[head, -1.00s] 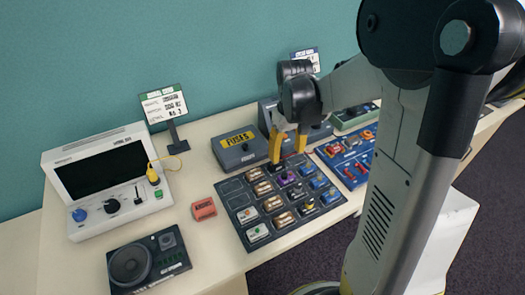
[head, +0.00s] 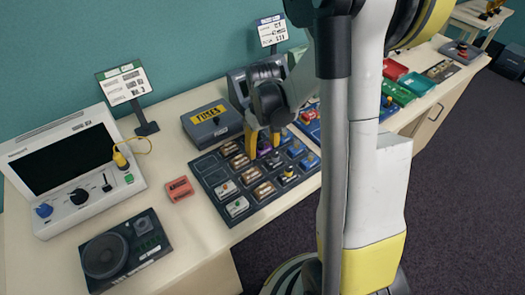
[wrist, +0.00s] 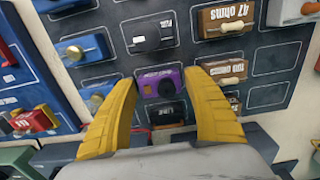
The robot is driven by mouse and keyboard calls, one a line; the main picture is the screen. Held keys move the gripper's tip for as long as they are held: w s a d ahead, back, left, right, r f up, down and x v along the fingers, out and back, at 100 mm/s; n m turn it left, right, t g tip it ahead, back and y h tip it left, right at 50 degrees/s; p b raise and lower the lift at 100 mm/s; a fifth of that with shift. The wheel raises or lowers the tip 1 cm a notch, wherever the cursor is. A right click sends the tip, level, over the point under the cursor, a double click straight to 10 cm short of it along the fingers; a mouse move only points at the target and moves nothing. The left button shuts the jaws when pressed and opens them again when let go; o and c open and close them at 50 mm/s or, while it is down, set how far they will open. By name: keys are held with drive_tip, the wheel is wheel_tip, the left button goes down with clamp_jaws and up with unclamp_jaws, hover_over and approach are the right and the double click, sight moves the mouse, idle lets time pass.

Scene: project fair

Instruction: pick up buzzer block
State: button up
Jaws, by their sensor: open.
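The buzzer block appears to be the purple block with a black round cap (wrist: 160,82), set in a slot of the dark parts board (wrist: 115,12). Its small label is hard to read. My gripper (wrist: 160,77) is open, with one yellow finger on each side of the purple block in the wrist view. I cannot tell whether the fingers touch it. In the head view my gripper (head: 263,146) is over the back part of the board (head: 208,166), and its fingers partly hide the purple block.
Black blocks (wrist: 148,36) sit in front of and behind the purple one, close by. A blue block (wrist: 84,50) and a brown block (wrist: 226,20) sit in neighbouring columns. A grey fuse box (head: 213,124) stands behind the board, and a red block (head: 179,189) lies left of it.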

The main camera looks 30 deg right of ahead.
drive_tip(key=c, duration=0.9)
drive_tip(key=shift+r, duration=0.2)
